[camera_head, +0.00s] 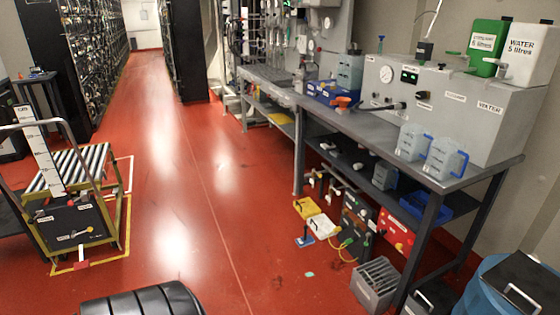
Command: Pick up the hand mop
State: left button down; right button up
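A small flat blue pad with a short dark upright handle stands on the red floor, right of the picture's middle. It looks like the hand mop (304,241), though it is too small to be sure. It is in front of the workbench, just left of a white box (322,226) and below a yellow box (306,207). Nothing covers it. Neither of my grippers is in view.
The grey workbench (346,124) runs along the right, with jugs (443,159) on top and boxes beneath. A grey slotted crate (376,284) and a blue drum (500,290) are front right. A roller cart (75,225) stands left. The red aisle (190,180) between is clear.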

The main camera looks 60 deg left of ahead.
aim_at(306, 240)
jog(key=u, duration=1.55)
jog(key=i, duration=0.1)
